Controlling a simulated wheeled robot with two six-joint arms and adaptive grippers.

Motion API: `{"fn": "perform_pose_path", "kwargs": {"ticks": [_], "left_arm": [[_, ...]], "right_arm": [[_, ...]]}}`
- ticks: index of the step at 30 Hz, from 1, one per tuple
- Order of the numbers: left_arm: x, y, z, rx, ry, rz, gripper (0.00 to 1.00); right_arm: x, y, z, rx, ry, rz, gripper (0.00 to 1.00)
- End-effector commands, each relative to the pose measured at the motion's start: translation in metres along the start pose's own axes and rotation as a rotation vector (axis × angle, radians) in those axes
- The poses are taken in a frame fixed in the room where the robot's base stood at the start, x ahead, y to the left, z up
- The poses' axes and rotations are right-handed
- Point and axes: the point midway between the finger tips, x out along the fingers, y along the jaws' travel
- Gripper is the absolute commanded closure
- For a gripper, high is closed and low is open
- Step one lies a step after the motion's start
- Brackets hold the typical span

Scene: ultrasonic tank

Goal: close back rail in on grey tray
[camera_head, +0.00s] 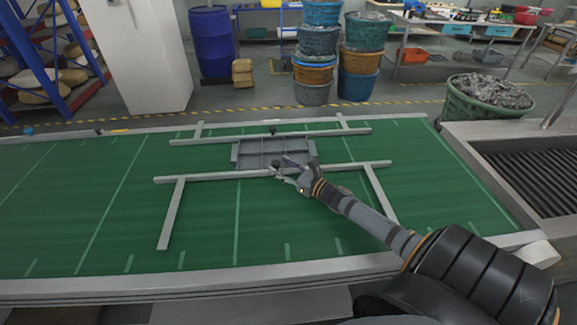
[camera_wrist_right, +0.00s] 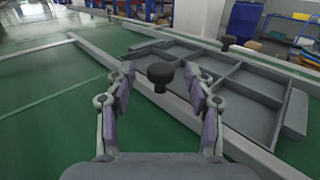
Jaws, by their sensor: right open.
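The grey tray (camera_head: 275,152), a shallow compartmented frame, lies flat on the green belt between two pale metal rails. The back rail (camera_head: 215,139) runs along its far side, with a dark knob (camera_head: 272,129) at its middle. I cannot tell whether this rail touches the tray. The front rail (camera_head: 210,178) runs along the near side. My right gripper (camera_head: 281,171) is over the front rail. In the right wrist view its fingers (camera_wrist_right: 160,88) are open on either side of the front rail's black knob (camera_wrist_right: 160,74). The back rail's knob (camera_wrist_right: 228,41) shows farther off. My left gripper is out of view.
The green belt (camera_head: 100,215) is clear left of the rails. Rail arms reach toward both belt edges. A dark grooved metal table (camera_head: 530,170) adjoins at the right. Stacked baskets (camera_head: 313,70), a blue barrel (camera_head: 212,45) and a full green basket (camera_head: 487,98) stand behind.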

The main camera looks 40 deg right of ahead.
Motion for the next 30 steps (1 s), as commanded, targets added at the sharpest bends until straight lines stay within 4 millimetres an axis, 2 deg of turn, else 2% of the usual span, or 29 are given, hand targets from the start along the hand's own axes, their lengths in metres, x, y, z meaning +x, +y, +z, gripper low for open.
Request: {"fn": "perform_pose_path", "kwargs": {"ticks": [9,15,21,30], "left_arm": [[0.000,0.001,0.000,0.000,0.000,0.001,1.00],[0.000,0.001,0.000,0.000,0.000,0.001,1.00],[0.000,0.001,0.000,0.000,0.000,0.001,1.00],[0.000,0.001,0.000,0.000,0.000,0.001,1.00]], "right_arm": [[-0.042,0.001,-0.002,-0.002,0.006,0.005,0.46],[-0.062,0.001,-0.001,-0.002,0.005,0.005,0.46],[-0.069,0.001,0.000,-0.001,0.002,0.001,0.46],[-0.070,0.001,0.000,-0.001,0.001,0.000,0.46]]}}
